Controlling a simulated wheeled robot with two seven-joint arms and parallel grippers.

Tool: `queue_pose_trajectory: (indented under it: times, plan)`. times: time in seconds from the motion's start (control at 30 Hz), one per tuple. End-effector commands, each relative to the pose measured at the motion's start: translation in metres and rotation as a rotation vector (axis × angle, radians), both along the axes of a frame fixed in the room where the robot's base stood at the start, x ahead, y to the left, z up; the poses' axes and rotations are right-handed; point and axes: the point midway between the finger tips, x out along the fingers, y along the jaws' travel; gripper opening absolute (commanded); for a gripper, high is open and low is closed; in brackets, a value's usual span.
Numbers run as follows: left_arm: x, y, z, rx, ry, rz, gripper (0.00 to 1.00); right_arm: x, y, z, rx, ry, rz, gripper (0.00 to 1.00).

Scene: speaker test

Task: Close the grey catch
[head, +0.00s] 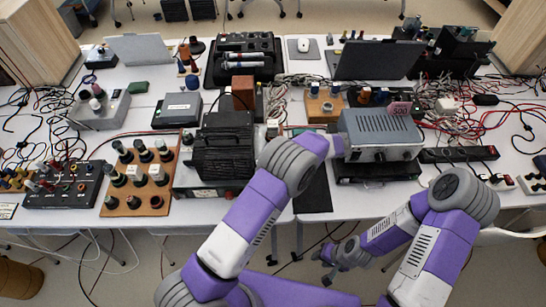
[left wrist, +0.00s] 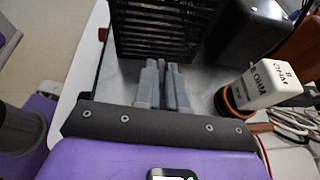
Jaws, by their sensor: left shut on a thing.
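My left gripper (left wrist: 166,88) shows in the left wrist view with its grey fingers close together, in front of the black slatted box. It is shut on a small grey piece, which I take as the grey catch; the fingers hide most of it. My right gripper (head: 324,267) is low in front of the table, open and empty.
A white OHM-marked block (left wrist: 270,85) stands just right of the left fingers in the wrist view. A grey metal box (head: 378,132) stands right of my left arm. A wooden board (head: 140,180) with several knobs is at left. Loose cables (head: 485,125) clutter the right side.

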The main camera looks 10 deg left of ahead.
Motion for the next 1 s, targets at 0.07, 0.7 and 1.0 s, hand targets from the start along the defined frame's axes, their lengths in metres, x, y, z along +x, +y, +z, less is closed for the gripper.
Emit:
queue_pose_trajectory:
  times: [0.07, 0.7, 1.0]
  plan:
    - [0.0011, 0.0011, -0.0003, 0.002, -0.001, 0.038, 0.0, 0.0, 0.0, 0.0, 0.0, 0.0, 0.0, 0.36]
    - [0.0019, 0.0018, 0.0007, 0.005, 0.0, 0.116, 0.0, 0.0, 0.0, 0.0, 0.0, 0.0, 0.0, 0.36]
    - [0.002, 0.0017, 0.0005, 0.004, 0.0, 0.115, 0.36, 0.0, 0.0, 0.0, 0.0, 0.0, 0.0, 0.36]
